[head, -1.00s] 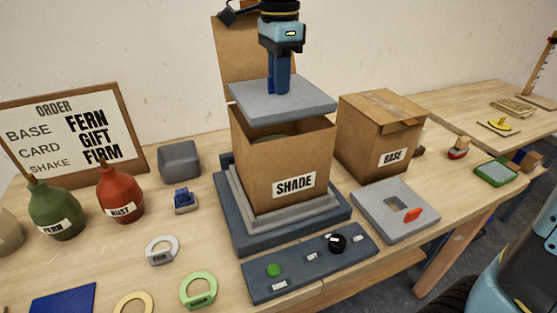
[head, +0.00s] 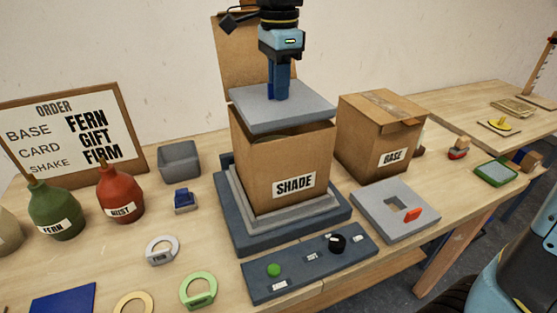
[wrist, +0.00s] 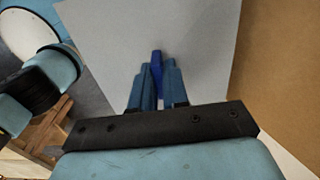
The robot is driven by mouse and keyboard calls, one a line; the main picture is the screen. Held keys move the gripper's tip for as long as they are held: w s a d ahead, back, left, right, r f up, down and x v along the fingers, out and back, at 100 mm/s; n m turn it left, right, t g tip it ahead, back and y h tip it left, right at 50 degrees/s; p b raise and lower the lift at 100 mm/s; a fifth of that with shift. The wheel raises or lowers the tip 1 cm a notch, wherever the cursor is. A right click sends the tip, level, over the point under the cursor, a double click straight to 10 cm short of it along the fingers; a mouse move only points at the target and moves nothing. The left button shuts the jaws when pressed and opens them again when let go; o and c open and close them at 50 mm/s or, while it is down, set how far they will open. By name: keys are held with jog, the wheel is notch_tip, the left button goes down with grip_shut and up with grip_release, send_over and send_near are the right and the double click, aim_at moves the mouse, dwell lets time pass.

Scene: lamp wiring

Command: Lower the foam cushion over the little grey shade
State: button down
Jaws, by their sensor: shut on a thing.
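The foam cushion is a flat grey slab (head: 305,112) held level just above the open SHADE box (head: 260,160), covering most of its opening. My gripper (head: 279,92) is shut on a blue tab on top of the cushion. The wrist view also shows the cushion (wrist: 200,50) and the blue tab (wrist: 156,68) between the fingers. The little grey shade is inside the box; only a thin greenish-grey sliver shows under the cushion's edge, the rest is hidden.
The SHADE box stands on a stepped dark platform (head: 235,240) with a control panel (head: 300,270) in front. Its raised back flap (head: 232,50) stands behind my gripper. A closed BASE box (head: 365,140) and a grey plate with a square hole (head: 375,215) are to the right.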

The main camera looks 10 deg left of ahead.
notch_tip(320, 180, down, 10)
dwell(7.5)
